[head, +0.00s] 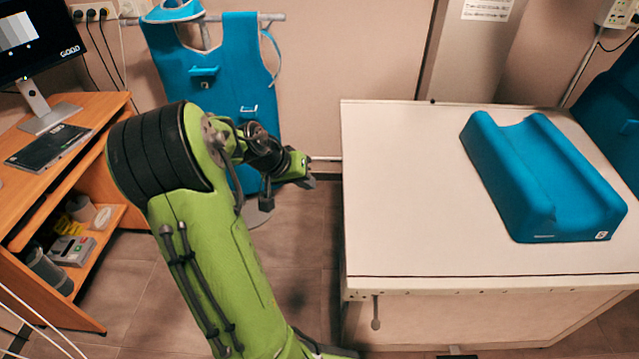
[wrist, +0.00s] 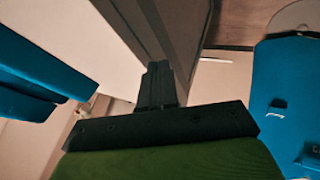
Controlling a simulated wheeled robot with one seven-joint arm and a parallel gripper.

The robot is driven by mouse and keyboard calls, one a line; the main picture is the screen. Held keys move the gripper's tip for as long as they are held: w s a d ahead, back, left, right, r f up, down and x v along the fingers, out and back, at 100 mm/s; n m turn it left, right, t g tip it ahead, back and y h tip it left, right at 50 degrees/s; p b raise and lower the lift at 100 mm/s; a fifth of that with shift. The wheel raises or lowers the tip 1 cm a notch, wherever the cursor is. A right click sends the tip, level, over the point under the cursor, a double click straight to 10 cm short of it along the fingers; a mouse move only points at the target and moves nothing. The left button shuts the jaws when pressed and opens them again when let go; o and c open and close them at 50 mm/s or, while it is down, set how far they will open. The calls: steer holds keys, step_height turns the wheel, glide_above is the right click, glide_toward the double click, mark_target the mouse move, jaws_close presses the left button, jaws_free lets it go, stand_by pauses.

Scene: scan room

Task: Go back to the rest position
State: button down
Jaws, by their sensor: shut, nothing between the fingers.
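My gripper (head: 311,181) is at the end of my folded green arm, left of the white table in the head view. It is small and dark there. In the wrist view my gripper (wrist: 158,68) has its dark fingers together with nothing between them. It is apart from the table and from the blue apron behind it.
A white table (head: 400,225) on the right bears a blue padded cradle (head: 545,175). A blue apron (head: 215,60) hangs on a wall rail behind my arm. A wooden desk (head: 95,110) with a monitor (head: 40,40) stands at left. Tiled floor shows between desk and table.

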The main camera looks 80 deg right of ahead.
steer(key=shift+p+v, duration=0.3)
steer(key=shift+v, duration=1.5)
steer(key=shift+w+f, duration=0.1)
steer(key=shift+w, duration=0.05)
